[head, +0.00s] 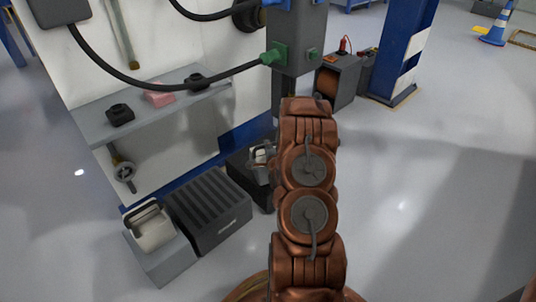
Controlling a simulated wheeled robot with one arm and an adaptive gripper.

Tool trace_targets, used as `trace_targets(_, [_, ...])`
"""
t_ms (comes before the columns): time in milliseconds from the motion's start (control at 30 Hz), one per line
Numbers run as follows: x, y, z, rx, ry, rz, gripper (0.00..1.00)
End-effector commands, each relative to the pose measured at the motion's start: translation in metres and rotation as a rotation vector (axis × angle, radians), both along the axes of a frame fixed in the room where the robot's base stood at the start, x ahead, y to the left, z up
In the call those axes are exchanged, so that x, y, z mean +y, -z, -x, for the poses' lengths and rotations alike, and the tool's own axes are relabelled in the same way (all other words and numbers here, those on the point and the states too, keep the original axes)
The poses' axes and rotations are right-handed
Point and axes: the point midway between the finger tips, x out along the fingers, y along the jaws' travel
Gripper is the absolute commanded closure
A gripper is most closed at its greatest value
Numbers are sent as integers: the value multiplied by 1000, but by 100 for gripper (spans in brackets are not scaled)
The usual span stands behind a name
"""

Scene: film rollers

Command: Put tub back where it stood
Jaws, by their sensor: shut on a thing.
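My copper-coloured arm stands in the middle of the head view and hides part of my gripper. My gripper (262,160) shows just left of the arm, small and partly hidden, shut on a small white thing (262,151). This may be the tub, but too little of it shows to be sure. It appears in front of or above a dark box (244,178) on the floor; I cannot tell whether they touch. A white container with a dark rim or handle (154,229) stands on a grey block at the lower left, apart from my gripper.
A grey shelf (150,104) on the white panel carries dark items and a pink block (159,98). A ribbed dark box (208,212) sits beside the grey block (165,268). A grey post with a cable (170,88) rises behind my arm.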

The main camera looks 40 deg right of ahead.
Motion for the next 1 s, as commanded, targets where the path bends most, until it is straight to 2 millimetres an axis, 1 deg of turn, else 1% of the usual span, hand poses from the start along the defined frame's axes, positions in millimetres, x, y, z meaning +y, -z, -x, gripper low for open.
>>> trace_targets(233, [-10, 0, -8, -3, -1, 4, 100])
trace_targets(400, [-9, 30, -7, 1, -1, 0, 100])
trace_targets(500, [-9, 38, -7, 1, -1, 0, 100])
trace_targets(733, [-9, 35, -7, 0, 0, 1, 100])
trace_targets(867, [-9, 37, -7, -1, 0, 1, 100])
trace_targets(900, [-9, 37, -7, -1, 0, 1, 81])
trace_targets(1000, [-9, 37, -7, 0, 0, 1, 71])
